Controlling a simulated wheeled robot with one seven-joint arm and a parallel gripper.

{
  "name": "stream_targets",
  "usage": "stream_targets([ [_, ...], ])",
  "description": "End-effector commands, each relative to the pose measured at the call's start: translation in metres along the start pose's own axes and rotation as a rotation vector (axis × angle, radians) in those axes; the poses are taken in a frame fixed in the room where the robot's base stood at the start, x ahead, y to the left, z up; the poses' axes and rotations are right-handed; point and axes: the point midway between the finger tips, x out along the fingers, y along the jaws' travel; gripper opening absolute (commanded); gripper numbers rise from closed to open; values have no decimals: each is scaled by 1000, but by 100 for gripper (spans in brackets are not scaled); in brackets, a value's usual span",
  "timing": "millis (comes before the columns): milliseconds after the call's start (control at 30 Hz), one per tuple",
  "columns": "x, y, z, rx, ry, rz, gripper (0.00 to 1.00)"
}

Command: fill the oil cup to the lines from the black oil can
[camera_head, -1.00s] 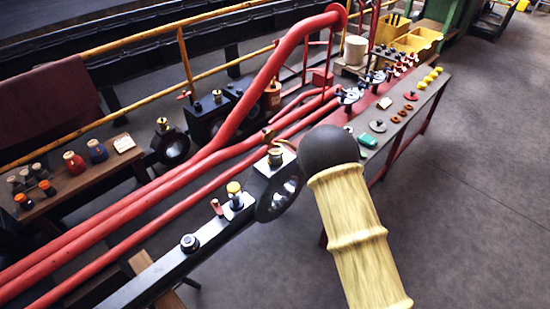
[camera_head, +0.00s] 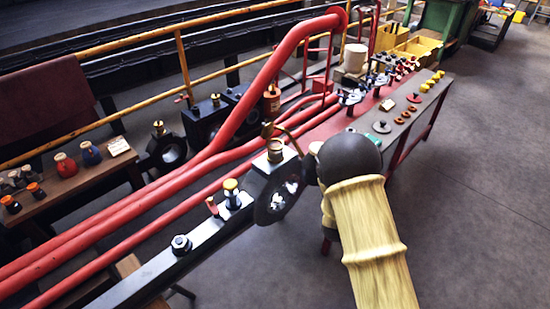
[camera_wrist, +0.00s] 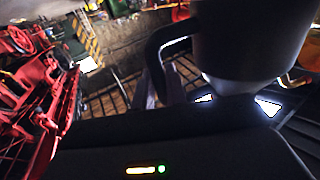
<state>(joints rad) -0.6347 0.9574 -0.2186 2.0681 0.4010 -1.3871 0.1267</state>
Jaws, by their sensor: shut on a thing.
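The oil cup (camera_head: 275,152) is a small brass-rimmed cup on top of the dark rod end with a round bore. In the head view a thin curved brass piece, apparently a spout (camera_head: 290,136), arches over it from beside my arm; its tip is above or just behind the cup. In the wrist view the dark can (camera_wrist: 250,45) fills the upper right, its black handle (camera_wrist: 157,50) at its left. My gripper (camera_wrist: 160,88) is shut on the handle; in the head view my arm hides gripper and can. Oil level and lines cannot be made out.
A yellow-capped fitting (camera_head: 231,188) and a black nut (camera_head: 181,245) stand on the rod. Red pipes (camera_head: 150,205) run behind it. A bench (camera_head: 432,95) with small parts is beyond my arm. A wooden table (camera_head: 75,180) with jars is left. Floor at right is clear.

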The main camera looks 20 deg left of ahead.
Motion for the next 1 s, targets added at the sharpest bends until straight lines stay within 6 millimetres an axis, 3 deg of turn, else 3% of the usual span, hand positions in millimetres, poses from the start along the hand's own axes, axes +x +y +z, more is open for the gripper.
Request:
stream_targets([
  [567, -1, 2, -3, 5, 4, 2, 0],
  [1000, -31, 26, -14, 4, 3, 3, 0],
])
